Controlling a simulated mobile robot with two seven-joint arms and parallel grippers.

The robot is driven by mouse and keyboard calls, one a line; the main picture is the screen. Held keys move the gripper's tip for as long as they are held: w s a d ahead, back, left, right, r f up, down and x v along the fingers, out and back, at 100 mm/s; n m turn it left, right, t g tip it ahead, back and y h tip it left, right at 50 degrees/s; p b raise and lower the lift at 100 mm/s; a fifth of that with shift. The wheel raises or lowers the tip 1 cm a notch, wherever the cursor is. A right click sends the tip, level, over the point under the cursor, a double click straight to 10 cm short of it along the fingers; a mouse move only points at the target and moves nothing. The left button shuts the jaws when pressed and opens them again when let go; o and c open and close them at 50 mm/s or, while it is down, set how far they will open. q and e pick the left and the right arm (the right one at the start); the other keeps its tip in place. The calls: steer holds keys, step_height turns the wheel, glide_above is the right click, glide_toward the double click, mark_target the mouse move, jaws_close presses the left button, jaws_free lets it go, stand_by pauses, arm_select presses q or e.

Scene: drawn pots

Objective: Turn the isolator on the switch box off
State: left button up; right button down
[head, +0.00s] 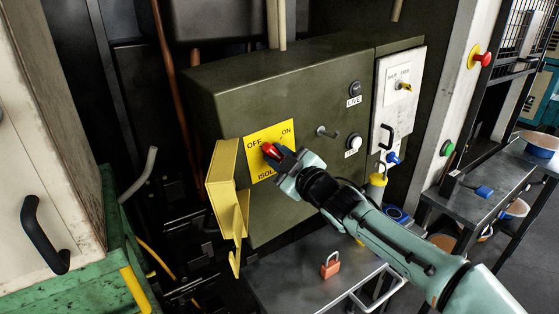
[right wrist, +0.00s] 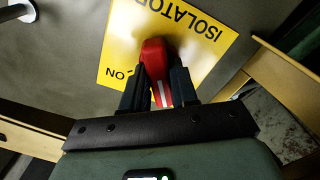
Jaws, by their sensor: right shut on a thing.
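The switch box (head: 292,95) is a large olive-green cabinet. On its front is a yellow plate (head: 285,128) marked OFF, ON and ISOLATOR. The plate also shows in the right wrist view (right wrist: 203,52), with its lettering upside down. The isolator handle (head: 269,150) is red; in the right wrist view the handle (right wrist: 153,52) has a white stripe near one end. My right gripper (head: 282,156) is shut on this handle, one black finger on each side. The fingers hide part of the plate, so I cannot tell which mark the handle points to. My left gripper is not in view.
A yellow bracket-like flap (head: 224,180) stands out at the box's left edge. A white panel (head: 398,100) with a key switch is on the right. A red padlock (head: 331,266) lies on the metal bench below. A green-framed cabinet (head: 92,281) is at left.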

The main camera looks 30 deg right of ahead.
steer(key=shift+n+b, duration=0.3)
steer(key=shift+n, duration=0.7)
steer(key=c, duration=1)
jaws_free()
steer(key=shift+o, duration=0.2)
steer(key=shift+s, duration=0.1)
steer(key=s+d, duration=0.1)
steer(key=s, duration=1.2)
